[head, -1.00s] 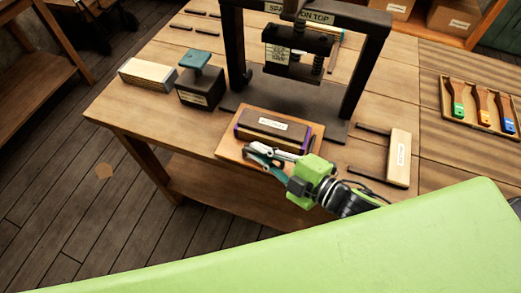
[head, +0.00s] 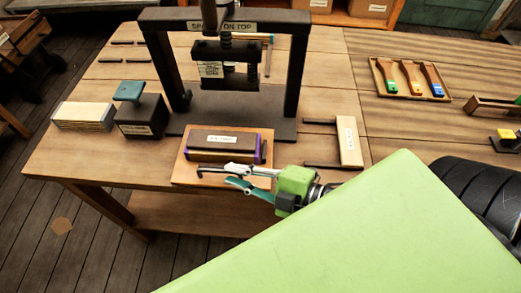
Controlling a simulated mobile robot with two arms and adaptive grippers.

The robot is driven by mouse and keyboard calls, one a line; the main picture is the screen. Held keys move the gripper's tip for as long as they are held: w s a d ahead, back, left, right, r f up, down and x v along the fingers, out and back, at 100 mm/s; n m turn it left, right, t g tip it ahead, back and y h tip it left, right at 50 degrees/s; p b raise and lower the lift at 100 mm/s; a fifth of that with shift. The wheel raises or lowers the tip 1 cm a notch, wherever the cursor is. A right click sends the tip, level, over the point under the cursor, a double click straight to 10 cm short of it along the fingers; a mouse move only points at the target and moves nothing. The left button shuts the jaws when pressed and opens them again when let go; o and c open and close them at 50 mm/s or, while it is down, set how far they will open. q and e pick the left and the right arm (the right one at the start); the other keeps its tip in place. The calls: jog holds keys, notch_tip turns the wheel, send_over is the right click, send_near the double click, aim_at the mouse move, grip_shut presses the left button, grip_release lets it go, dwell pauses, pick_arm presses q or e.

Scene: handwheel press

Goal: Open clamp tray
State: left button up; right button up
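A flat wooden tray (head: 181,171) lies on the table in front of the press. On it sits a dark brown block (head: 222,144) with a white label too small to read and purple at its right end. My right gripper (head: 214,178) is over the tray's front edge, in front of the block, pointing left. Its pale and teal fingers are apart with nothing visible between them. I cannot tell whether a finger touches the tray. The gripper hides part of the tray's front edge. My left gripper is not in view.
The black press frame (head: 296,75) stands behind the tray. A dark block with a teal top (head: 129,91) and a pale stack (head: 84,117) are left. A labelled wooden piece with two dark bars (head: 349,141) is right. A brush tray (head: 443,98) lies farther right.

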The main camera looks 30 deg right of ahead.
jog(key=shift+v, duration=3.1)
